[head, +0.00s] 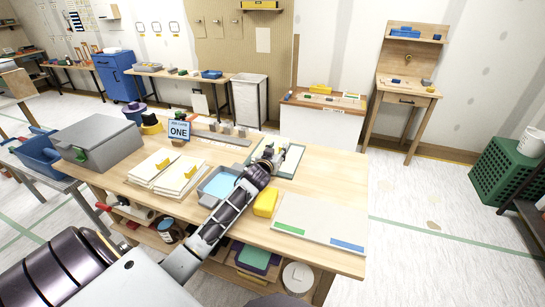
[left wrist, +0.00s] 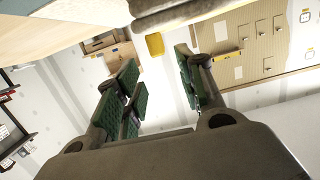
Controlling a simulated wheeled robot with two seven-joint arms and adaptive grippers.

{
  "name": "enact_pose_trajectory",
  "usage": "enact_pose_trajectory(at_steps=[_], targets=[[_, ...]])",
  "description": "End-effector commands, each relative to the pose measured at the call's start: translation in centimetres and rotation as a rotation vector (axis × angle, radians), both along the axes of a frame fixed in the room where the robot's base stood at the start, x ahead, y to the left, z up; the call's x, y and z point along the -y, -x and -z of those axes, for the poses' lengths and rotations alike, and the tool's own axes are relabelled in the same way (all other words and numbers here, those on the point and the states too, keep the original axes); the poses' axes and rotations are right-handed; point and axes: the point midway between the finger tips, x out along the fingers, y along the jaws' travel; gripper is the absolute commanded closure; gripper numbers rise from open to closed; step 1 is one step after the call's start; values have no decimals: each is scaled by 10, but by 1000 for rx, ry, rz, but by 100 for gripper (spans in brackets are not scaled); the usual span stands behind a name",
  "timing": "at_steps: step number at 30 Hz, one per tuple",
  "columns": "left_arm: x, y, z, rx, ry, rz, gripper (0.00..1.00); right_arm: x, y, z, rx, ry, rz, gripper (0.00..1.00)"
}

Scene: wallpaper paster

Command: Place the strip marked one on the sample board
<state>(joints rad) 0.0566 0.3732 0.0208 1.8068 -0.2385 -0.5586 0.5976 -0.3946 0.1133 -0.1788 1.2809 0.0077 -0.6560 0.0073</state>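A small blue-edged sign reading ONE (head: 179,130) stands at the back of the wooden table. Two stacks of pale strips (head: 155,167) with yellow clips lie left of centre; I cannot read any marking on them. A flat pale board (head: 318,226) with a green and a blue mark lies at the front right. A dark-edged pale panel (head: 291,160) lies at the back right; I cannot tell which of these is the sample board. My left gripper (head: 272,155) is over that panel. In the left wrist view its green-padded fingers (left wrist: 160,95) are apart with nothing between them. My right gripper is out of view.
A blue tray (head: 218,184) and a yellow block (head: 265,202) are beside my left forearm. A grey toolbox (head: 97,143) stands at the table's left end. A long grey bar (head: 222,138) lies along the back.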

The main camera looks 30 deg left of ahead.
Motion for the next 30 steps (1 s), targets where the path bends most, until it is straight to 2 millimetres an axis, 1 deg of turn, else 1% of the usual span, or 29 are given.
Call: enact_pose_trajectory(at_steps=[8,16,22,30], targets=[[7,24,-4,-1,0,0,61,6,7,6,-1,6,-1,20],[12,45,-8,-1,1,0,61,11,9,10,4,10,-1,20],[14,53,-10,0,1,0,61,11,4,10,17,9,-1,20],[14,54,-10,-1,0,0,61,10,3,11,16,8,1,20]])
